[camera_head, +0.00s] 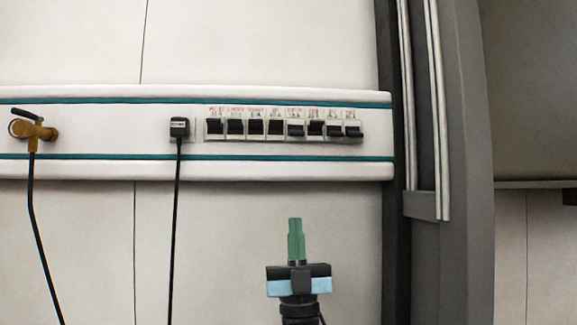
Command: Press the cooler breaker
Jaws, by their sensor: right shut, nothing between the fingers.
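A row of black breaker switches (275,127) sits on the white wall rail, with small red labels above them. The labels are too small to read, so I cannot tell which one is the cooler breaker. My left gripper is not in view.
A black plug (179,127) with a hanging cable is on the rail left of the breakers. A brass valve (35,130) with a black hose is farther left. A dark grey post (462,150) with light pipes (437,100) stands to the right. The wall below the breakers is clear.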

